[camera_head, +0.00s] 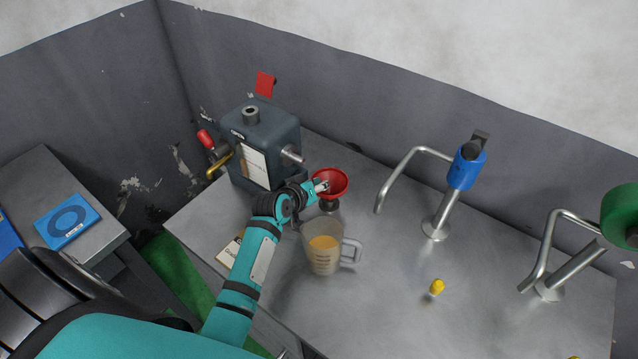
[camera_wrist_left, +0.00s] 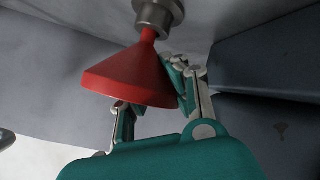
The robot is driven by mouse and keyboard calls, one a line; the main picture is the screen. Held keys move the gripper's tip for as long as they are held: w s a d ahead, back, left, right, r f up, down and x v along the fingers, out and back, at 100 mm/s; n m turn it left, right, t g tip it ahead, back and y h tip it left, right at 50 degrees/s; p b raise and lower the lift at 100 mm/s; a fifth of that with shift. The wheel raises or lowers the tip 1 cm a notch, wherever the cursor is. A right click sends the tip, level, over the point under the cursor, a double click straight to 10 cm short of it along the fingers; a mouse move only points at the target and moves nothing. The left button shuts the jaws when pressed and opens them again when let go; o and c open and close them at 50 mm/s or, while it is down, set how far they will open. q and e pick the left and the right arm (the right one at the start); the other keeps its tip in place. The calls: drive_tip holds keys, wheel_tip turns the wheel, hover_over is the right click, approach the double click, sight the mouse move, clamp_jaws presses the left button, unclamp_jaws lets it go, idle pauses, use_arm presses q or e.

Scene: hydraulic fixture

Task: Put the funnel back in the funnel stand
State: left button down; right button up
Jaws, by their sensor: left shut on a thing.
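The red funnel (camera_head: 331,180) is upright with its wide mouth up, right of the hydraulic unit. My left gripper (camera_head: 322,186) is shut on the funnel near its rim. In the left wrist view the funnel (camera_wrist_left: 130,75) appears wide end down, between the fingers (camera_wrist_left: 152,95). Its narrow spout points at a round grey metal fitting (camera_wrist_left: 158,12), apparently the funnel stand. The spout's end is hidden there, so how deep it sits cannot be told. In the head view a small dark stand (camera_head: 328,207) shows just below the funnel. My right gripper is not in view.
A clear measuring jug (camera_head: 323,250) with amber liquid stands in front of the funnel. The dark hydraulic unit (camera_head: 262,145) has an open port (camera_head: 251,113) on top. Bent metal pipes on a blue-headed post (camera_head: 465,167) stand right. A yellow piece (camera_head: 437,287) lies on the metal table.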

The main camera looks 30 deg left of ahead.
use_arm(q)
drive_tip(key=shift+w+f, duration=0.2)
drive_tip(key=shift+w, duration=0.05)
drive_tip(key=c, duration=1.4)
unclamp_jaws()
drive_tip(key=shift+s+r, duration=0.1)
drive_tip(key=shift+r, duration=0.05)
drive_tip(key=b+v, duration=0.1)
drive_tip(key=v, duration=1.1)
